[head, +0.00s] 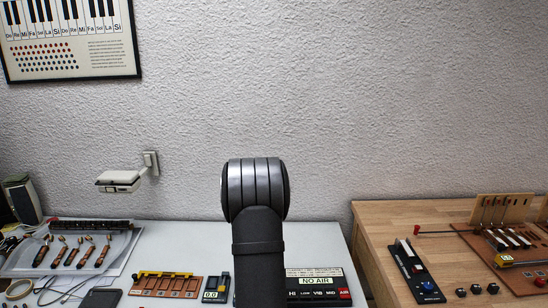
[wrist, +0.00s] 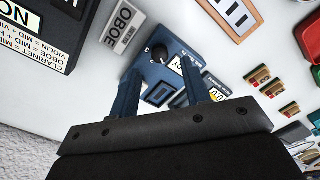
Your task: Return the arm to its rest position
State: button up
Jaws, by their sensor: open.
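My arm (head: 257,230) rises upright in the middle of the head view, with a dark grey rounded joint at its top against the wall. My gripper does not show in the head view. In the wrist view my gripper (wrist: 162,78) has two blue fingers standing apart from a dark mounting bar, with nothing held between them. Behind the fingers is a blue box (wrist: 150,70) with a black knob. Whether the fingers touch it I cannot tell, but they appear apart from it.
A black NO AIR panel (head: 318,286) and a brown rack (head: 166,285) flank my arm on the pale table. A wooden table (head: 385,218) at right bears a black device (head: 416,272). In the wrist view an OBOE label (wrist: 123,28) lies near a black sign box (wrist: 45,30).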

notch_tip(320, 180, up, 13)
notch_tip(320, 180, down, 17)
jog(key=shift+s+f, duration=0.1)
jog(key=shift+f, duration=0.05)
jog(key=m, duration=0.4)
jog(key=shift+m, duration=0.3)
jog(key=m, duration=0.4)
jog(key=shift+m, duration=0.3)
jog(key=m, duration=0.4)
jog(key=shift+m, duration=0.3)
jog(key=m, duration=0.4)
jog(key=shift+m, duration=0.3)
